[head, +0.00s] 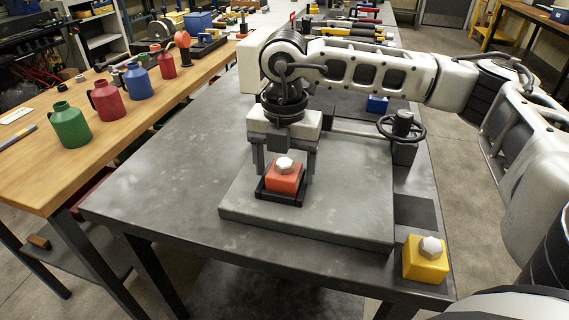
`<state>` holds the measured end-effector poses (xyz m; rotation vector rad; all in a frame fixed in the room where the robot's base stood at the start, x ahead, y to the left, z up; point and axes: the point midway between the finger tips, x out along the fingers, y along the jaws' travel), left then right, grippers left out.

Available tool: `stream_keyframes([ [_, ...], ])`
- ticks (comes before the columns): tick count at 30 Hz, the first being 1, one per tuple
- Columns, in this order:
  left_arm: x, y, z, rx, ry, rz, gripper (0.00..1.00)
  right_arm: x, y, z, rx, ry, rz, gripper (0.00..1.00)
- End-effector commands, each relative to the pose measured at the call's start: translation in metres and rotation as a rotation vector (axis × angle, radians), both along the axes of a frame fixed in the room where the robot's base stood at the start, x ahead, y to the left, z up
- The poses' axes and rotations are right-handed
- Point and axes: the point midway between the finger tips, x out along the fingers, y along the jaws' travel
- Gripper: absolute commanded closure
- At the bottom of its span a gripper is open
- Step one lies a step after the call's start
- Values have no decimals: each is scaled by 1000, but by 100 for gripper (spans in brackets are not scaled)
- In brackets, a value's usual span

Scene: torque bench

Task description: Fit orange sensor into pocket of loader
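The orange sensor (284,179), a red-orange block with a white hexagonal top, sits upright within the low black-rimmed pocket (279,199) on the grey plate of the loader (345,222). Whether it is fully seated cannot be told. My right gripper (285,170) points down over the sensor. Its two fingers stand wide, one on each side of the block, with gaps visible, so it looks open and not clamped. My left gripper is not in view.
A yellow block with a white hexagonal top (425,262) stands at the table's front right corner. A black handwheel (402,127) rises at the loader's back right. The metal table (160,180) is clear to the left. Bottles stand on the wooden bench (40,170).

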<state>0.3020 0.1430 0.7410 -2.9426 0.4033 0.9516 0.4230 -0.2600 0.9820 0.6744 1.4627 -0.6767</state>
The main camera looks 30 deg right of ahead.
Motion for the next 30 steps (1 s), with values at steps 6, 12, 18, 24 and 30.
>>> stream_keyframes([
  [6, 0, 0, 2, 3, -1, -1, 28, 1, 0, 14, 2, -4, 0, 28],
  [12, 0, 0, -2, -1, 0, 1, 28, 1, 1, 55, 2, -7, 2, 28],
  [18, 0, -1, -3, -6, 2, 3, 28, 1, 1, 96, 2, -5, 1, 28],
  [24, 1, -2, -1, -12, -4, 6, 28, 1, 1, 119, 1, -2, 1, 28],
  [30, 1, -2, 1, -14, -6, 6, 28, 0, 1, 124, 0, 0, 2, 28],
])
